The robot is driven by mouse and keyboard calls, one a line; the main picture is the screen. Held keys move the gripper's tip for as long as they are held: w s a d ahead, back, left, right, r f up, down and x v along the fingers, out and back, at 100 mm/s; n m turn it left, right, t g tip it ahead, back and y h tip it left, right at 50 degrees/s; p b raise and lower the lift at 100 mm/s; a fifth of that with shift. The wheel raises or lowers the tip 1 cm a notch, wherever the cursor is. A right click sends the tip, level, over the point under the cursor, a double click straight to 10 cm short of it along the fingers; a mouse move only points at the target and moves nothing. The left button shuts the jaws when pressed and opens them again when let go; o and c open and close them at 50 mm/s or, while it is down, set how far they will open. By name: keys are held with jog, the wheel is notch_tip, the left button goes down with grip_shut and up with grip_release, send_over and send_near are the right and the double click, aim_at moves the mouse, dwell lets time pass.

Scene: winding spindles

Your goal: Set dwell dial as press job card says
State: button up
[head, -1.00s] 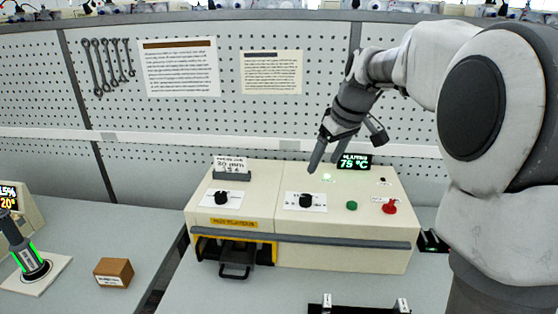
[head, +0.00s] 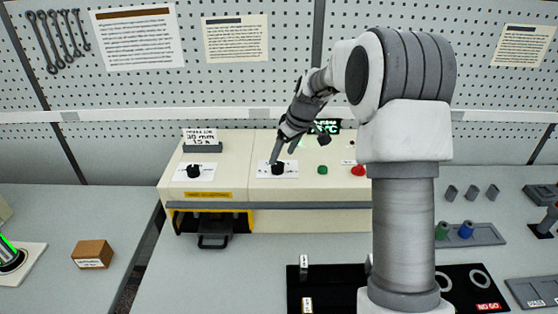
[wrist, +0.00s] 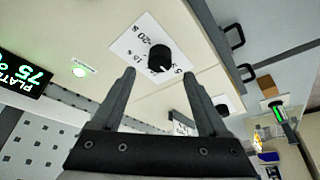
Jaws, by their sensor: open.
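The press (head: 225,165) is a cream box on the bench. My gripper (head: 283,156) is close over this dial. In the wrist view my gripper (wrist: 158,76) is open, its fingers apart with the knob just beyond and between the tips; contact is not clear. The job card (head: 200,136) stands on the press's upper left; its small print is hard to read.
A second black dial (head: 194,171) is to the left. A green button (head: 322,170) and a red knob (head: 358,170) are to the right. A lit display (head: 324,126) stands behind. A black drawer handle (head: 213,234) sticks out in front.

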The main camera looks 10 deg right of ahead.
aim_at(278, 164)
jog(key=x, duration=0.5)
jog(key=shift+r, duration=0.1)
grip_shut()
